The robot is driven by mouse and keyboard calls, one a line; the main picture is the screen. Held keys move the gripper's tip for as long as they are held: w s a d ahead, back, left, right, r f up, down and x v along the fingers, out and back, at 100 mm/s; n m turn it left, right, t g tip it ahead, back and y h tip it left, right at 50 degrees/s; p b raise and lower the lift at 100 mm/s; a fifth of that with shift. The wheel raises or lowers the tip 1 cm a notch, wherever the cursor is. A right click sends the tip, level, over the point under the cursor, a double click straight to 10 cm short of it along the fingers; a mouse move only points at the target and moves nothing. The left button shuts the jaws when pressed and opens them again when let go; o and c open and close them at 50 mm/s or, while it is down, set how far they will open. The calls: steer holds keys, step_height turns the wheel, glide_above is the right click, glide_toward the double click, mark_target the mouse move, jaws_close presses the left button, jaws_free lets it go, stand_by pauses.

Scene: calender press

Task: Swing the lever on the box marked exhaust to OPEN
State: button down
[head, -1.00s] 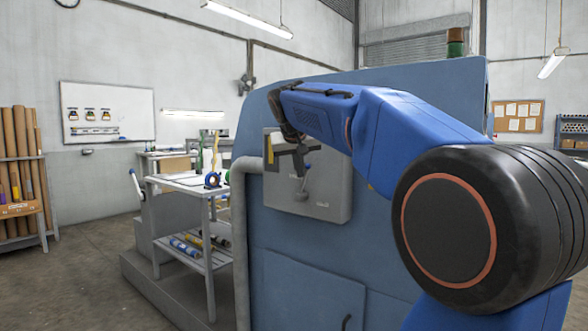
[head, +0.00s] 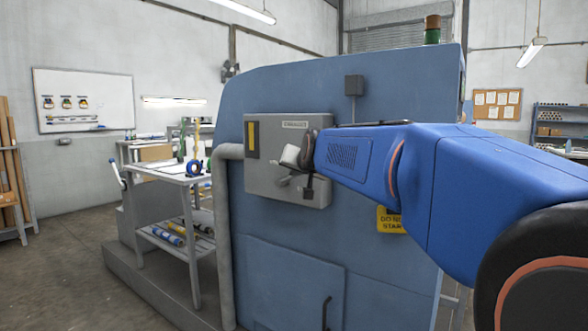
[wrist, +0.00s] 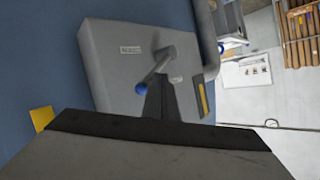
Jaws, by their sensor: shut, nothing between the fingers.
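The grey box (head: 262,178) is mounted on the blue machine, with a nameplate (head: 295,124) at its top that seems to read exhaust. In the wrist view the box (wrist: 108,75) carries a grey lever (wrist: 156,70) ending in a blue knob (wrist: 140,89). In the head view my arm and gripper hide most of the lever. My gripper (wrist: 163,80) is shut and empty, its fingertips over the box face close beside the lever and knob. I cannot tell whether they touch. The lever's position marking is too small to read.
A yellow strip (head: 252,137) is on the box's left side. A grey pipe (head: 222,200) runs left of the box. A yellow sign (head: 391,220) is on the machine below my arm.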

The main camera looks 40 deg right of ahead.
steer(key=shift+s+f, duration=0.15)
steer(key=shift+f, duration=0.2)
steer(key=shift+w+a, duration=0.2)
steer(key=shift+w, duration=0.55)
steer(key=shift+a, duration=0.1)
